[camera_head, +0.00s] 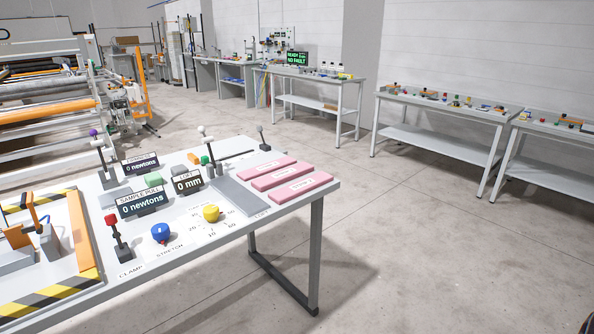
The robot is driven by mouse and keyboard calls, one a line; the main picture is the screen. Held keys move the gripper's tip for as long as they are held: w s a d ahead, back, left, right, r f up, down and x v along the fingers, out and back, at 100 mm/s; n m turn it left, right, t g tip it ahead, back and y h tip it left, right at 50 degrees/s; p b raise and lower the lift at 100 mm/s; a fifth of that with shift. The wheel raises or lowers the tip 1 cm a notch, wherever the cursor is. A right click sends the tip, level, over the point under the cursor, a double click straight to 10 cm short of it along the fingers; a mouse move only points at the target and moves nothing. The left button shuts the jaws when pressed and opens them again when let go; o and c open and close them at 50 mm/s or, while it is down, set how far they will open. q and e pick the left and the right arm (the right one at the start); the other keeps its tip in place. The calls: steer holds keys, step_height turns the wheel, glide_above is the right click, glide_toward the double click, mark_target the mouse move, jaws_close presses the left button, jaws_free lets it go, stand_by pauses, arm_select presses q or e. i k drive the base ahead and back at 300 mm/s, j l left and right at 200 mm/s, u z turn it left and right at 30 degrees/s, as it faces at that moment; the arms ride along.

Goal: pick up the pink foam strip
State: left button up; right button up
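Three pink foam strips lie flat side by side on the right end of the near table: a back one (257,172), a middle one (268,183) and a front one (285,195). Each carries a white label too small to read surely. They lie just right of a flat grey plate (238,196). Neither of my grippers is in view, and nothing touches the strips.
The near table (190,256) carries a blue knob (160,233), a yellow knob (211,213), a red-topped lever (116,239) and displays such as the sample pull readout (141,204). Open floor (400,250) lies to the right. Workbenches (447,104) line the wall.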

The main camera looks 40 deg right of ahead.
mark_target(265, 183)
steer(key=i+l+z, duration=0.9)
steer(key=i, duration=0.25)
